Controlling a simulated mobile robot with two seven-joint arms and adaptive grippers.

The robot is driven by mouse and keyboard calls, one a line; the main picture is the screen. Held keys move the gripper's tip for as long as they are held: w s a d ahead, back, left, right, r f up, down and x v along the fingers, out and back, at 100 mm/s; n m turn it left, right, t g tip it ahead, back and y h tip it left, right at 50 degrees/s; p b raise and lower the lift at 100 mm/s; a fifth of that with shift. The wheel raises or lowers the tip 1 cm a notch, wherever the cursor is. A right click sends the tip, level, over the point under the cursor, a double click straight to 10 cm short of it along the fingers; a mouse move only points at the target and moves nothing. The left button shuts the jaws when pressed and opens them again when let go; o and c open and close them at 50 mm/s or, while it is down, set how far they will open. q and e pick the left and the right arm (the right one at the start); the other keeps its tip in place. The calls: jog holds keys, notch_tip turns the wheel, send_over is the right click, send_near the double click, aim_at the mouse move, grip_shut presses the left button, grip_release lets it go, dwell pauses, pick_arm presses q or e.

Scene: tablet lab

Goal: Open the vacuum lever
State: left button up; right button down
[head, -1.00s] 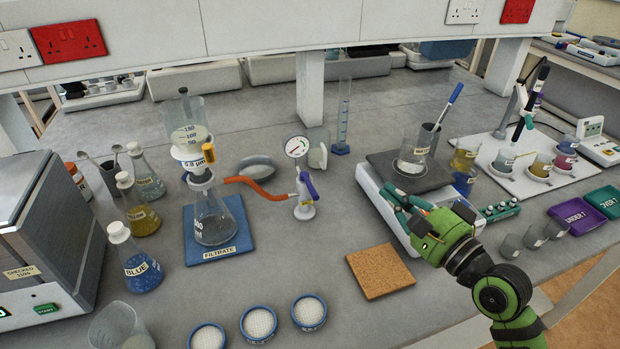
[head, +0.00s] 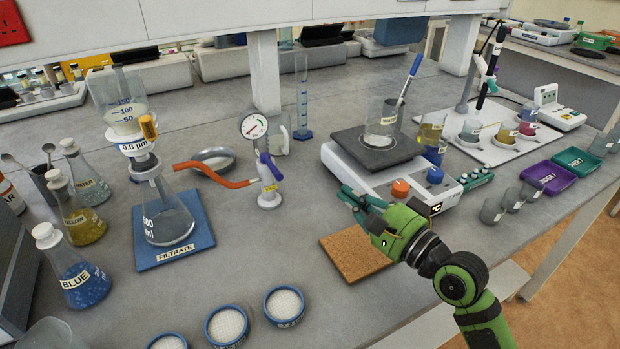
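The vacuum lever (head: 271,166) is a purple handle on a white valve body (head: 269,194) below a round pressure gauge (head: 254,127). An orange-red hose (head: 215,177) joins the valve to the filter flask (head: 166,212), which stands on a blue FILTRATE mat (head: 190,240). My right gripper (head: 348,196) is to the right of the lever and apart from it, above the back of the cork mat. Its teal fingers point left toward the valve. I cannot tell how far apart the fingertips are. My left gripper is not in view.
A hotplate (head: 330,153) with an orange and a blue knob stands behind my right gripper. The cork mat (head: 358,262) lies below it. Several round blue-rimmed dishes (head: 285,306) are at the front. Bench between valve and gripper is clear.

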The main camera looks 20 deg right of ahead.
aim_at(272, 167)
jog(key=w+a+r+p, duration=0.1)
jog(key=w+a+p, duration=0.2)
jog(key=w+a, duration=0.5)
jog(key=shift+w, duration=0.1)
jog(key=shift+r, duration=0.1)
dwell(0.3)
